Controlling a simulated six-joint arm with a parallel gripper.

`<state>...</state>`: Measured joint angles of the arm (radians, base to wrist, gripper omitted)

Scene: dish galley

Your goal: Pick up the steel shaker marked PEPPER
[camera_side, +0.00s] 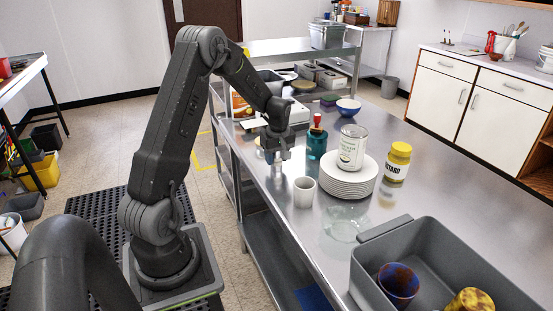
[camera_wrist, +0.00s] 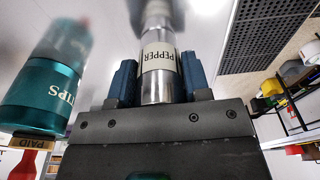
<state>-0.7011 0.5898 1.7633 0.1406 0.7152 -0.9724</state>
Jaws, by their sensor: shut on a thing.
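The steel shaker (camera_wrist: 158,85) with a cream label reading PEPPER stands between the blue fingers of my gripper (camera_wrist: 158,82) in the wrist view. The label appears upside down there. My gripper is shut on the shaker, with one finger at each side of it. In the side view my gripper (camera_side: 277,154) is over the left edge area of the steel table, left of the teal jar. The shaker is small and mostly hidden there, and I cannot tell whether its base touches the table.
A teal jar marked TIPS (camera_wrist: 42,95) is close beside the gripper; it also shows in the side view (camera_side: 316,146).

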